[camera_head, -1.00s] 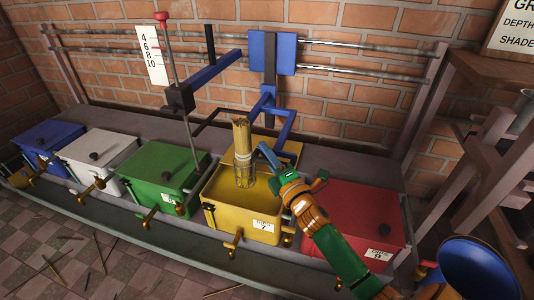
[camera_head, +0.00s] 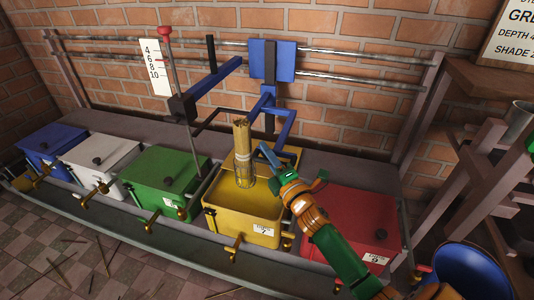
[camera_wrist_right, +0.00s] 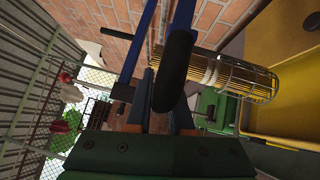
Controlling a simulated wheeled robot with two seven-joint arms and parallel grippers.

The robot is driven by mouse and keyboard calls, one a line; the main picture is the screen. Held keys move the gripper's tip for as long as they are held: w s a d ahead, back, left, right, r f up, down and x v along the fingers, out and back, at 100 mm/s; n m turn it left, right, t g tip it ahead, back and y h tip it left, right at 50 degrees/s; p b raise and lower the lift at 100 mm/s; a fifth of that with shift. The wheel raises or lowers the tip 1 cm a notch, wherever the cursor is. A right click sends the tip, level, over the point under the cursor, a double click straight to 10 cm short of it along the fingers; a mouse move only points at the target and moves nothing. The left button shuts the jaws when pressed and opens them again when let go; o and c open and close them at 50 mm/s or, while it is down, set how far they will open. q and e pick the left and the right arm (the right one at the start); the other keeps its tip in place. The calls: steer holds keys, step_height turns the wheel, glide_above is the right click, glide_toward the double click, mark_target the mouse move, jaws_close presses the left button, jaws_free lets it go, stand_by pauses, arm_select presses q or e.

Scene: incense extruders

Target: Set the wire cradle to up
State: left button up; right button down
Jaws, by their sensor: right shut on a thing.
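The wire cradle (camera_head: 247,183) holds an upright tan bundle of sticks (camera_head: 242,150) over the open yellow box (camera_head: 245,218). The wrist view also shows the cradle (camera_wrist_right: 240,75), with its wires around the bundle. A blue bent frame (camera_head: 287,125) hangs from the rail behind it. My right gripper (camera_head: 268,155) is just right of the bundle, in front of the blue frame. In the wrist view it is shut on a dark rounded handle (camera_wrist_right: 174,70) beside blue bars. The handle hides part of the fingertips. My left gripper is not in view.
Lidded green (camera_head: 165,176), white (camera_head: 100,160) and blue (camera_head: 50,146) boxes stand left, a red box (camera_head: 355,215) right. A red-knobbed rod (camera_head: 180,100) and a depth scale (camera_head: 154,68) stand left of the cradle. A blue bucket (camera_head: 462,270) is at lower right.

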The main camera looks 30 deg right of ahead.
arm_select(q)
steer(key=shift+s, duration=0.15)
arm_select(e)
steer(key=shift+a+r, duration=0.1)
steer(key=c, duration=1)
jaws_free()
steer(key=shift+o, duration=1)
steer(key=shift+a, duration=0.15)
arm_select(q)
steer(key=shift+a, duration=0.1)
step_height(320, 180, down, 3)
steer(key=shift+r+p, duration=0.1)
steer(key=shift+p, duration=0.45)
arm_select(e)
steer(key=s+f, duration=0.1)
steer(key=s, duration=0.6)
steer(key=shift+a, duration=0.15)
